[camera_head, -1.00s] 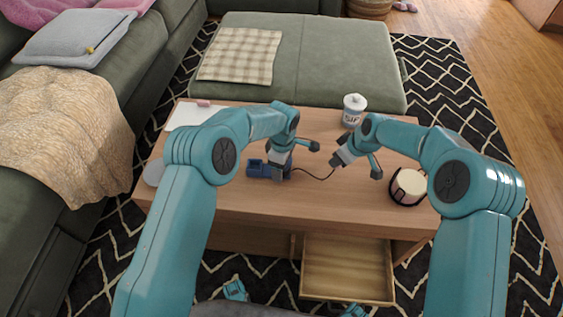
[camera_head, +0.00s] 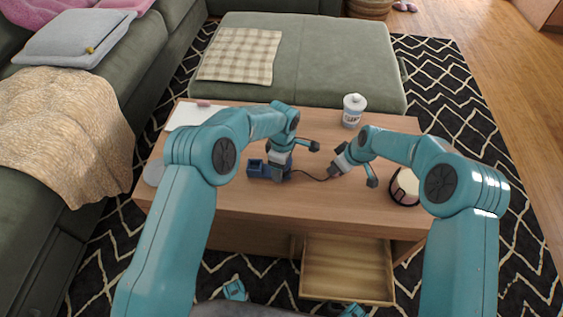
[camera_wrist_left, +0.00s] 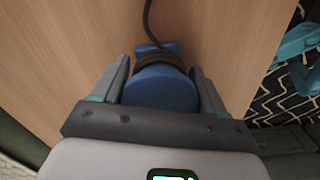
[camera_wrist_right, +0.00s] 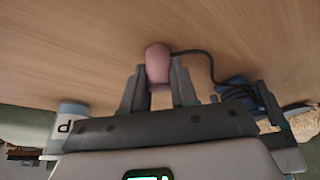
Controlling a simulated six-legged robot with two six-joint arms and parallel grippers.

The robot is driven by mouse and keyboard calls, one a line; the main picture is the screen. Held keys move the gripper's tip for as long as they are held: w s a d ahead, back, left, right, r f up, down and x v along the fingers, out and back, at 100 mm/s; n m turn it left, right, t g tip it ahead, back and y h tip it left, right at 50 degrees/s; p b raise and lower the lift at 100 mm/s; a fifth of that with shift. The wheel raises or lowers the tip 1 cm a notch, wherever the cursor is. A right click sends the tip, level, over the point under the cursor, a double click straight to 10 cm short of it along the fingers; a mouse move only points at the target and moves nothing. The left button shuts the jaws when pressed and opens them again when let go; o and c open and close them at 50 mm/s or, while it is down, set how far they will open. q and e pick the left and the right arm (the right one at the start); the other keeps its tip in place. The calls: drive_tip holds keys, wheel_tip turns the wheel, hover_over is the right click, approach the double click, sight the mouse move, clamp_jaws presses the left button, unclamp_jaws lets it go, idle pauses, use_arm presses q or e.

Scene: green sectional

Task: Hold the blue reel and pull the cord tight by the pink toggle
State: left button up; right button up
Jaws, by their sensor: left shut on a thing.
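The blue reel (camera_wrist_left: 162,90) sits between the two fingers of my left gripper (camera_head: 279,177), which is shut on it at the table top. Dark cord (camera_wrist_left: 149,25) is wound round the reel and leads away from it. In the head view the cord (camera_head: 308,177) runs right in a sagging curve to my right gripper (camera_head: 331,175). In the right wrist view the pink toggle (camera_wrist_right: 157,62) is at the cord's end, between the fingertips of my right gripper, with a finger against each side. The toggle is too small to make out in the head view.
A white tub (camera_head: 354,110) stands behind the right gripper; a round pale-topped container (camera_head: 406,185) is at right. A drawer (camera_head: 345,270) stands open in front.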

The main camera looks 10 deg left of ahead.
drive_tip(key=o, duration=0.5)
use_arm(q)
drive_tip(key=o, duration=1.1)
use_arm(e)
drive_tip(key=v, duration=1.2)
use_arm(q)
wheel_tip(320, 180, up, 12)
